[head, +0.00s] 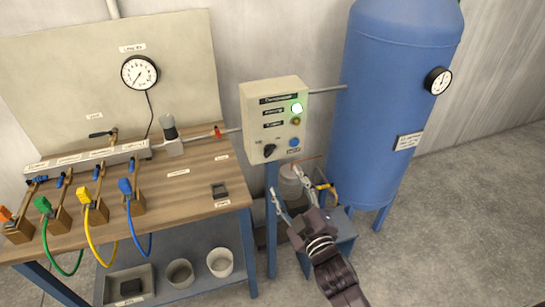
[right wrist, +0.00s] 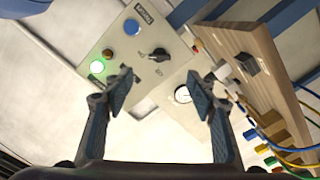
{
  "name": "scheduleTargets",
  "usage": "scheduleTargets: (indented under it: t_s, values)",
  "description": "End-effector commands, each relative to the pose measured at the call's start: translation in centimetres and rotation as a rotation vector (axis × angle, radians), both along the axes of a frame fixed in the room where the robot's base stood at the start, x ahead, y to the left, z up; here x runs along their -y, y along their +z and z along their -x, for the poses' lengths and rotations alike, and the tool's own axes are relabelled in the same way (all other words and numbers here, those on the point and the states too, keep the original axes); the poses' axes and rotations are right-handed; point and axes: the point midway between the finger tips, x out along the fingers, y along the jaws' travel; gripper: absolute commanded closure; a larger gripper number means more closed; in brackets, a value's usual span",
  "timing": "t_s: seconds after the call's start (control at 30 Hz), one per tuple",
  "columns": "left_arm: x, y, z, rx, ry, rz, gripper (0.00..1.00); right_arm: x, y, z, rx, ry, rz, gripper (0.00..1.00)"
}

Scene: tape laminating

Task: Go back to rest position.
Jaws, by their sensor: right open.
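My right gripper (head: 287,182) is in front of and below the beige control box, and its fingers point up toward the box. In the right wrist view the gripper (right wrist: 163,92) has its two fingers wide apart with nothing between them. The control box (head: 259,98) has a lit green lamp (head: 297,108), a black rotary knob (head: 270,150) and a blue button (head: 294,142). The box also shows beyond the fingers in the right wrist view (right wrist: 165,78), apart from them as far as I can tell. My left gripper is not in view.
A wooden bench (head: 200,198) with colored hoses, valves and a pressure gauge (head: 139,72) stands at the left. A blue tank (head: 385,100) stands behind the arm at the right. Bins (head: 220,263) sit on the lower shelf. Floor at the far right (head: 480,220) is clear.

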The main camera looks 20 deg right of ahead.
Motion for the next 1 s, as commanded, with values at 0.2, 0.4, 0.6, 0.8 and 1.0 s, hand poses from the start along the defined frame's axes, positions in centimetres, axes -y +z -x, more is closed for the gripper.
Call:
scheduleTargets:
  t_s: [0.2,0.4,0.6,0.8,1.0]
  values:
    - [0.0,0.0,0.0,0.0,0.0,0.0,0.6,-0.1,-1.9,0.0,-0.034,0.001,-0.012,0.48]
    - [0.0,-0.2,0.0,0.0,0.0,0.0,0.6,-0.6,-13.3,1.3,-0.244,0.002,-0.09,0.48]
    - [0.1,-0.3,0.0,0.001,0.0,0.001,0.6,-0.9,-27.9,6.5,-0.526,-0.028,-0.194,0.48]
    - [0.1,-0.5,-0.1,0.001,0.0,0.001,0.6,-0.6,-40.5,15.3,-0.804,-0.096,-0.286,0.48]
    - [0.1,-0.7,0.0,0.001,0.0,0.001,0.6,0.4,-50.4,27.0,-1.074,-0.202,-0.358,0.48]
